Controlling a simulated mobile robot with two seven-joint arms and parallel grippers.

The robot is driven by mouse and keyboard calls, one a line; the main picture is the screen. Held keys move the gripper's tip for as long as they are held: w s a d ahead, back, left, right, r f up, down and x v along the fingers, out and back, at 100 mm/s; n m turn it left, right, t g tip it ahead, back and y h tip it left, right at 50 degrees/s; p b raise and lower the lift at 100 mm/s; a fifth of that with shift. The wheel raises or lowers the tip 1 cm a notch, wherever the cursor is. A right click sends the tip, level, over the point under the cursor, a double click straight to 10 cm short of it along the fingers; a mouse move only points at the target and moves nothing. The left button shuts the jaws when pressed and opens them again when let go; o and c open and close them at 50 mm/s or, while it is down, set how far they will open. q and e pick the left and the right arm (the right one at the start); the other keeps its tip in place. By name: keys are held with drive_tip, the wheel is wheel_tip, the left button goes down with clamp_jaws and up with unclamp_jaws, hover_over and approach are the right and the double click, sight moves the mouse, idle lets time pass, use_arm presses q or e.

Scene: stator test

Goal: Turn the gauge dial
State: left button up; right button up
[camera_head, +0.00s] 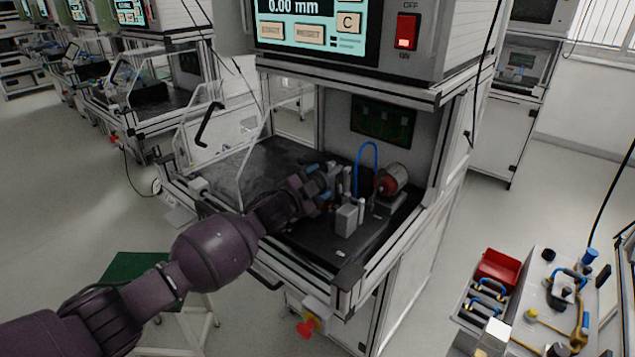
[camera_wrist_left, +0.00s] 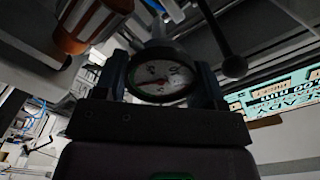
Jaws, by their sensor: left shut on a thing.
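The gauge dial (camera_wrist_left: 162,78) has a round white face with a red needle. In the left wrist view it sits between the two fingers of my left gripper (camera_wrist_left: 165,88), which is shut on it from both sides. In the head view my left gripper (camera_head: 325,180) reaches into the test bench from the left, beside small metal posts and a grey block (camera_head: 347,219). The dial face is hidden in the head view. My right gripper is in neither view.
A red and silver cylinder (camera_head: 392,180) and a blue hose (camera_head: 367,152) stand right of my left gripper. The display unit (camera_head: 330,25) overhangs the bench. A clear hinged cover (camera_head: 222,140) is at the left. The black bench plate's (camera_head: 300,240) front is free.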

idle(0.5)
use_arm(q)
drive_tip(key=o, duration=0.9)
